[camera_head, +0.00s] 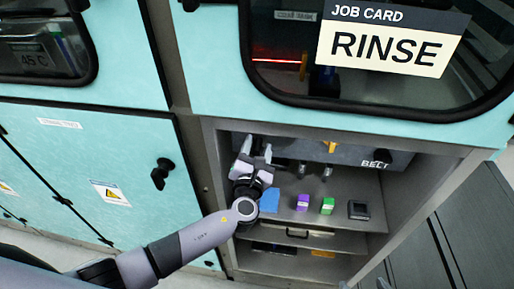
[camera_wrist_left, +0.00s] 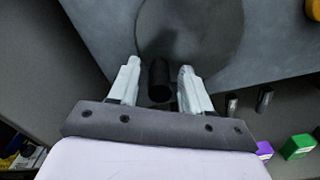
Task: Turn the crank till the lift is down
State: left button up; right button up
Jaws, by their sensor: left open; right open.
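In the left wrist view a black cylindrical crank handle (camera_wrist_left: 160,80) stands out from a dark round disc (camera_wrist_left: 190,30) on a grey panel. My left gripper (camera_wrist_left: 158,82) is open, with one finger on each side of the handle and gaps showing. In the head view my left gripper (camera_head: 256,150) is at the left end of the recess, hiding the crank. A small pale part at the bottom edge looks like the tips of my right gripper (camera_head: 383,284), mostly out of frame. I cannot make out the lift for certain; a red line (camera_head: 276,61) glows behind the dark window.
A shelf (camera_head: 342,190) below the panel holds a blue piece (camera_head: 269,200), a purple block (camera_head: 303,203), a green block (camera_head: 328,206) and a dark box (camera_head: 359,210). A yellow part (camera_head: 330,146) and small knobs sit right of my left gripper. A "RINSE" card (camera_head: 390,46) hangs above.

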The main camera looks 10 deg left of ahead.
pick_arm(q)
jog(key=s, duration=0.7)
pick_arm(e)
jog(key=shift+f, duration=0.1)
pick_arm(q)
jog(key=shift+s, duration=0.1)
dwell(0.4)
